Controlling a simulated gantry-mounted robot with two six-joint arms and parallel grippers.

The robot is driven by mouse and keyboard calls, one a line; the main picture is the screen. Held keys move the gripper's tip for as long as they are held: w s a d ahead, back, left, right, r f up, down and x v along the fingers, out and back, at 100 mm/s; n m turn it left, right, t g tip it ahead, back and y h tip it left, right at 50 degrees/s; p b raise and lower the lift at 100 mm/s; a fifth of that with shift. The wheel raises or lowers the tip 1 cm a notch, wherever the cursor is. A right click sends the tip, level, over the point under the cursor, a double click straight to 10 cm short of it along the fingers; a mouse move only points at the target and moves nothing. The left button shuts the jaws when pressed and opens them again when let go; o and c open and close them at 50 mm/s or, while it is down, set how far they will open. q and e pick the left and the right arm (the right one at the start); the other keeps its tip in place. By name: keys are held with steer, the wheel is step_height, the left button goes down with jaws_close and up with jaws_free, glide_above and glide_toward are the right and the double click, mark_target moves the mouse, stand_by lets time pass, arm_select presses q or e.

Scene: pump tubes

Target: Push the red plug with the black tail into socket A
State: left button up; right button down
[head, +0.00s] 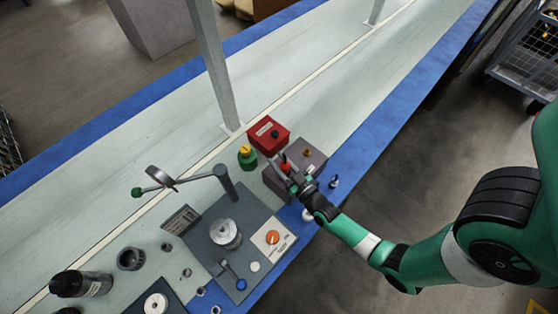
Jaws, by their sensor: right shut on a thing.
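A grey block (313,156) stands near the table's right edge, with a small brown knob on its top. My right gripper (288,174) reaches in from the right over the left part of this block. It is shut on the red plug (285,168), of which only a small red part shows, with a dark bit above it. The gripper hides the plug's lower end, so I cannot tell whether it is in a hole or above it. I cannot make out the letter of any socket. My left gripper is not in view.
A red box (268,134) stands just behind the grey block, and a green and yellow piece (246,157) is left of it. A dark plate (215,250) with a post and swing arm (224,180) stands to the left.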

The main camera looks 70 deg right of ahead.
steer(key=shift+f+b, duration=0.5)
steer(key=shift+f, duration=0.25)
steer(key=shift+c, duration=2.2)
jaws_free()
steer(key=shift+r, duration=0.1)
steer(key=p+v, duration=0.2)
steer(key=v, duration=0.9)
steer(key=shift+s+a+p, duration=0.2)
steer(key=shift+s+p, duration=0.1)
steer(key=shift+p, duration=0.05)
